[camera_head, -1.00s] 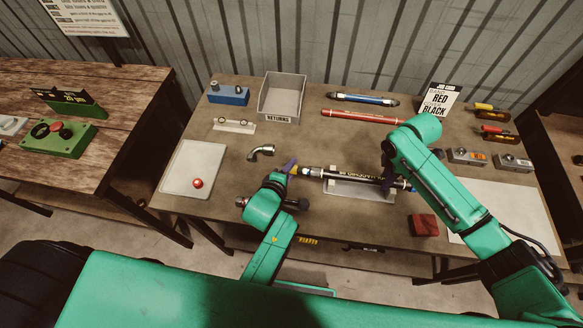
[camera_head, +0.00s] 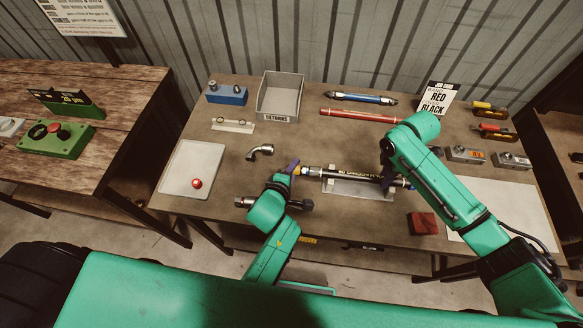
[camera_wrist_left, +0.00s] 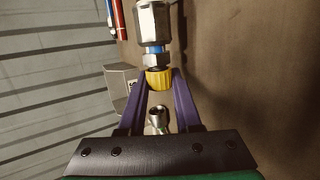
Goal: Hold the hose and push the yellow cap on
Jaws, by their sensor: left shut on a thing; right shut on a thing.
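The black hose (camera_head: 345,175) lies in a pale cradle (camera_head: 358,189) at the middle of the bench, its left end fitting silver with a blue band. My right gripper (camera_head: 387,180) is shut on the hose near its right end; its fingertips are partly hidden by the arm. My left gripper (camera_head: 292,168) is shut on the yellow cap (camera_head: 297,170) at the hose's left end. In the left wrist view, the purple fingers grip the yellow cap (camera_wrist_left: 159,79) from both sides. The cap meets the silver fitting (camera_wrist_left: 153,20); I cannot tell how deeply it is seated.
A bent metal fitting (camera_head: 260,151) lies left of the cap. A grey returns bin (camera_head: 281,112), a red hose (camera_head: 360,116) and a blue hose (camera_head: 362,98) are behind. A red block (camera_head: 422,224) sits front right. A white tray (camera_head: 187,180) is at left.

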